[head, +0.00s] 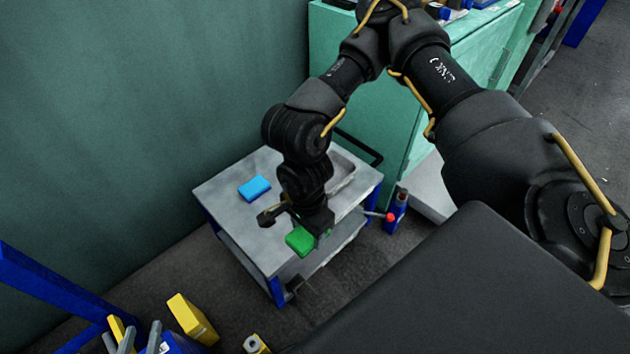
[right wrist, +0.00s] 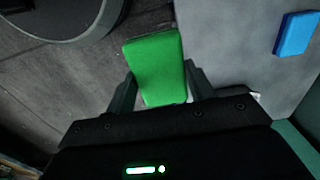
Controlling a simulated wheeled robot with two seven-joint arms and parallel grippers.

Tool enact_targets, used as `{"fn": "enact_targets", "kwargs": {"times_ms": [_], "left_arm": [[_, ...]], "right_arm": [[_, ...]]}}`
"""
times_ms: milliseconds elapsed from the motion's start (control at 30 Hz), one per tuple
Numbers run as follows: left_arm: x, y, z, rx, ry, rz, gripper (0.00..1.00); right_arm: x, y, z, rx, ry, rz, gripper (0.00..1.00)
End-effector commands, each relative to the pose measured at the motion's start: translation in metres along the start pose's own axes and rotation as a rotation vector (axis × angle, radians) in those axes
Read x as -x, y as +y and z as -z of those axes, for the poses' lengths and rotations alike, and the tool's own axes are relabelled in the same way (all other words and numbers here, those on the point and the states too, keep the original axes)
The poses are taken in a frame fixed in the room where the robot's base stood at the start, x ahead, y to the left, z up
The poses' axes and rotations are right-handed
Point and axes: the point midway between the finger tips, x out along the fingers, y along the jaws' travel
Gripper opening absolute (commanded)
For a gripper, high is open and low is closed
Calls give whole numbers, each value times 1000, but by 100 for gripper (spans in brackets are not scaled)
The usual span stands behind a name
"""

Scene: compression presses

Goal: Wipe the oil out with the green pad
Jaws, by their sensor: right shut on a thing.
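The green pad (head: 299,241) is held in my right gripper (head: 310,234), above the front edge of the grey cart top (head: 232,215). In the right wrist view the green pad (right wrist: 155,62) sits between the two fingers (right wrist: 160,85), which are shut on its sides. The pad sticks out past the fingertips. Part of the cart top is hidden behind my right arm. I cannot make out any oil in these views. My left gripper is not in view.
A blue pad (head: 254,188) lies on the cart top. A shallow tray (head: 349,171) is at the cart's right side, partly behind my arm. A blue bottle (head: 397,212) stands right of the cart. Yellow (head: 192,319) and blue items are at lower left. A green cabinet (head: 345,110) stands behind.

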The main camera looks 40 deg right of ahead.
Motion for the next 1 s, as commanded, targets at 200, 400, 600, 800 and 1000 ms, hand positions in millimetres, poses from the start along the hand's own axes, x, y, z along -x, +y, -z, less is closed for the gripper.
{"fn": "enact_targets", "kwargs": {"times_ms": [200, 400, 600, 800, 1000], "left_arm": [[0, 0, 0, 0, 0, -1, 33], [0, 0, 0, 0, 1, -1, 33], [0, 0, 0, -1, 2, -1, 33], [0, 0, 0, -1, 2, 0, 33], [0, 0, 1, -1, 3, 0, 33]], "right_arm": [[30, -26, 7, 191, 18, 7, 35], [90, -62, 15, 551, 26, 2, 35], [138, -79, 16, 826, 10, 2, 35], [155, -83, 16, 927, 0, 2, 35], [155, -83, 16, 933, -1, 1, 35]]}}
